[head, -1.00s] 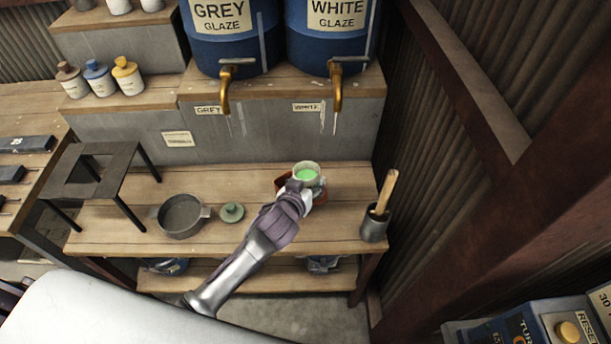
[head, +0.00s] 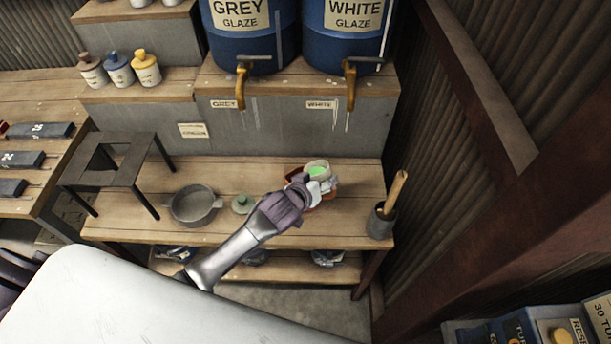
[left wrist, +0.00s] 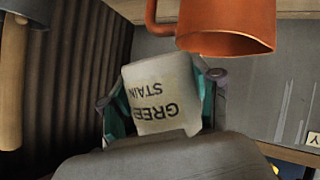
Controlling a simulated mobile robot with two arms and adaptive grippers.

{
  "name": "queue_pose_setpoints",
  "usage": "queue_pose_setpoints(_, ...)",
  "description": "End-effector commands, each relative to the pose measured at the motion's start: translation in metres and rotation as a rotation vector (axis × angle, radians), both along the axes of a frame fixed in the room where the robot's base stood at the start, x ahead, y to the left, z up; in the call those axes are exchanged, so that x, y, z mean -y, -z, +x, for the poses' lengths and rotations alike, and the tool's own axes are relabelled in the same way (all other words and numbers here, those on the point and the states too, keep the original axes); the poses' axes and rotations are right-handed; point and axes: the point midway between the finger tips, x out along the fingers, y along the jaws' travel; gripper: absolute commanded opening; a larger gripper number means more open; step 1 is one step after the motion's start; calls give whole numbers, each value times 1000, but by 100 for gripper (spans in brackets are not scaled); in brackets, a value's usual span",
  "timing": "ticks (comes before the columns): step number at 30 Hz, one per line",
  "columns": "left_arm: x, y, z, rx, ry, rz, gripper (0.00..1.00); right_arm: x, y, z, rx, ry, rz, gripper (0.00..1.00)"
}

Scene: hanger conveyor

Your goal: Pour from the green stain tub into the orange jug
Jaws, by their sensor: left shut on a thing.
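The green stain tub (head: 317,170) is a pale pot with bright green liquid showing at its open top. My left gripper (head: 309,188) is shut on it. In the left wrist view the tub (left wrist: 160,95) sits between the two finger pads, its label upside down and slightly tilted. The orange jug (head: 295,176) is largely hidden behind the tub and gripper in the head view. In the left wrist view the jug (left wrist: 232,22) shows close beside the tub, with its handle to the left. No stream of liquid is visible. My right gripper is not in view.
A green lid (head: 242,203) and a grey pan (head: 194,205) lie left on the bench (head: 225,178). A black stand (head: 117,165) is further left. A grey pot with a wooden handle (head: 381,221) stands at the right edge. Brass taps (head: 349,85) hang behind.

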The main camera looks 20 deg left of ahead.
Motion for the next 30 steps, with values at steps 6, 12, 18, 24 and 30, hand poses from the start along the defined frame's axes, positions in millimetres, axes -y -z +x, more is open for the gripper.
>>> queue_pose_setpoints(6, 1, -4, 0, -15, -1, -30, 22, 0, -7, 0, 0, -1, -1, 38)
queue_pose_setpoints(12, 1, -3, 0, -19, -1, -39, 22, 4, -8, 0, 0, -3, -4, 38)
queue_pose_setpoints(18, 1, -3, 0, -19, -1, -39, 22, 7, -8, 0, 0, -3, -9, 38)
queue_pose_setpoints(24, 1, -5, -1, -31, 0, -58, 22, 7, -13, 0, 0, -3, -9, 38)
queue_pose_setpoints(30, 2, -6, -1, -53, 0, -96, 22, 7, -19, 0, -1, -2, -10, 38)
